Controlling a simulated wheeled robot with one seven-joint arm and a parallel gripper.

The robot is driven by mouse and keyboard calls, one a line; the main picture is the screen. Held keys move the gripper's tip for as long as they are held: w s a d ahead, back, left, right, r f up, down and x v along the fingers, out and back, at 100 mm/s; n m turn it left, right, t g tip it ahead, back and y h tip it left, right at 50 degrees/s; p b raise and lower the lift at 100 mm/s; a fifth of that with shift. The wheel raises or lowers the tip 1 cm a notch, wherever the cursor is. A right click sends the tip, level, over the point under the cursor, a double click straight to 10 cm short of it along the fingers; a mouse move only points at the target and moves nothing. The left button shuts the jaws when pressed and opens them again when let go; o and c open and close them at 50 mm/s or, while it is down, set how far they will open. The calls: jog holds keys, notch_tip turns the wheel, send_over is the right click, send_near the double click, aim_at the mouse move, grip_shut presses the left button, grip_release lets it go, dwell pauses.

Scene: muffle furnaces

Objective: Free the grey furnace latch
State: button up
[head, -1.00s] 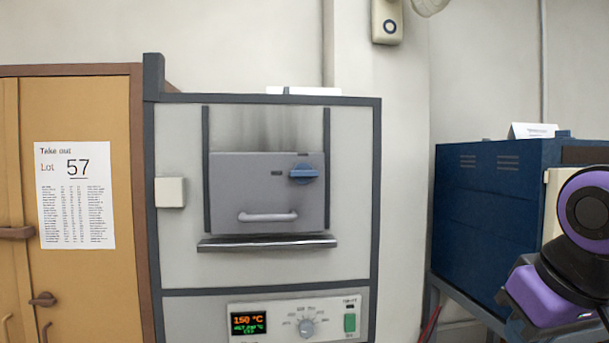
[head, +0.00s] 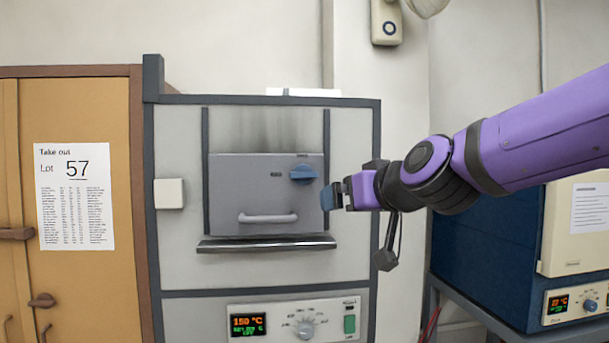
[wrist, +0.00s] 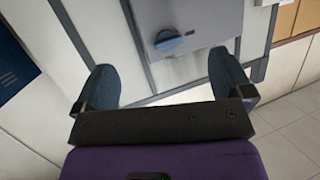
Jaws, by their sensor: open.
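The grey furnace (head: 170,130) stands in the middle of the head view, with its grey door (head: 240,190) shut. The blue latch (head: 303,174) sits at the door's upper right, its lever lying about level. It also shows in the wrist view (wrist: 177,42), ahead of the fingers. A pale bar handle (head: 268,218) is low on the door. My gripper (head: 327,197) is open and empty, just right of the door and slightly below the latch, apart from it. In the wrist view its two blue fingers (wrist: 162,85) are spread wide.
A metal ledge (head: 266,244) juts out below the door. The control panel (head: 295,322) reads 150 °C. A tan cabinet (head: 125,270) with a "Take out Lot 57" sheet (head: 74,197) stands left. A blue furnace (head: 490,245) stands right, behind my arm.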

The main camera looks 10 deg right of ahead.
aim_at(304, 174)
jog(key=w+a+r+m+t+h, duration=0.1)
jog(key=w+a, duration=0.1)
jog(key=w, duration=0.4)
jog(key=w+a+r+m+t+h, duration=0.1)
jog(key=w+a+h, duration=0.1)
jog(key=w, duration=0.4)
jog(key=w+a+r+t+h, duration=0.1)
jog(key=w+a+t, duration=0.1)
jog(key=w, duration=0.4)
jog(key=shift+w+r+m+h, duration=0.15)
jog(key=shift+w+m+h, duration=0.15)
jog(key=shift+m, duration=0.1)
jog(key=c, duration=0.9)
